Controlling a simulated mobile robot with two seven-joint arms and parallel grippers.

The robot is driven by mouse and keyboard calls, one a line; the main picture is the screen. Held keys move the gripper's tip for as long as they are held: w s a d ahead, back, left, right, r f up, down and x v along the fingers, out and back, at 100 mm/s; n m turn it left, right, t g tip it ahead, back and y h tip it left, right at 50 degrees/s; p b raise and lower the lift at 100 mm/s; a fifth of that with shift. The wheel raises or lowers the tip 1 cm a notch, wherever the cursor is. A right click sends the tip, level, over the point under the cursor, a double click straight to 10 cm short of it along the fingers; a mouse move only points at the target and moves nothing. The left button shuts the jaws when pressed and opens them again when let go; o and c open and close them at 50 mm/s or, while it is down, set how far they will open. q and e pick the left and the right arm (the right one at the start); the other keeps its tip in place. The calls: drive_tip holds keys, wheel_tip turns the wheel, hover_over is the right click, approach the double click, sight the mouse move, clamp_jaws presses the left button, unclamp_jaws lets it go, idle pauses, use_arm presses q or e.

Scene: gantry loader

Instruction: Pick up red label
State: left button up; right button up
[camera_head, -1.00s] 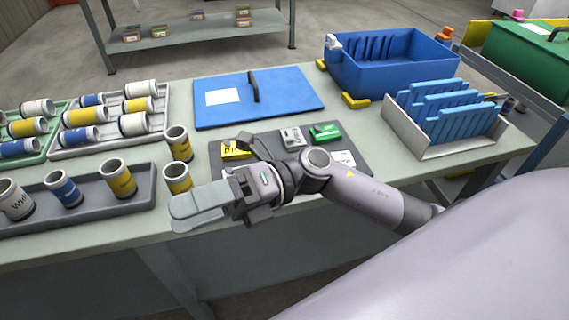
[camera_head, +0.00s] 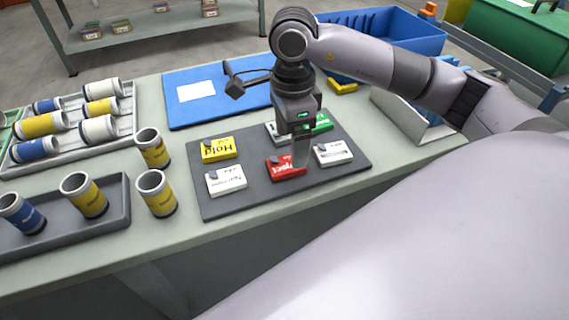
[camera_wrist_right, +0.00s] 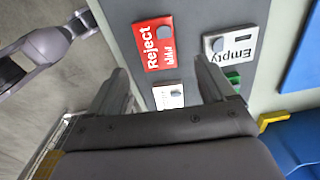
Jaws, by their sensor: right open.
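The red label (camera_head: 285,170) lies on the dark grey mat (camera_head: 245,203), partly hidden behind my right gripper in the head view. In the right wrist view the red label (camera_wrist_right: 153,44) reads "Reject" and has a small grey tab on it. My right gripper (camera_head: 301,152) points down just above the mat, over the red label's right side. In the right wrist view my right gripper (camera_wrist_right: 165,78) is open, with nothing between its fingers. The red label is ahead of the fingertips there.
A yellow Hold label (camera_head: 217,149), white labels (camera_head: 226,180) (camera_head: 333,153), a green label (camera_head: 322,122) and an Empty label (camera_wrist_right: 230,44) lie close around. Yellow cups (camera_head: 156,194) stand left of the mat. A blue board (camera_head: 190,110) and blue bin (camera_head: 420,32) are behind.

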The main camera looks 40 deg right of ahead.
sight(286, 166)
wheel_tip(286, 166, down, 5)
drive_tip(key=shift+s+r, duration=0.1)
drive_tip(key=c, duration=1.1)
drive_tip(key=shift+r, duration=0.1)
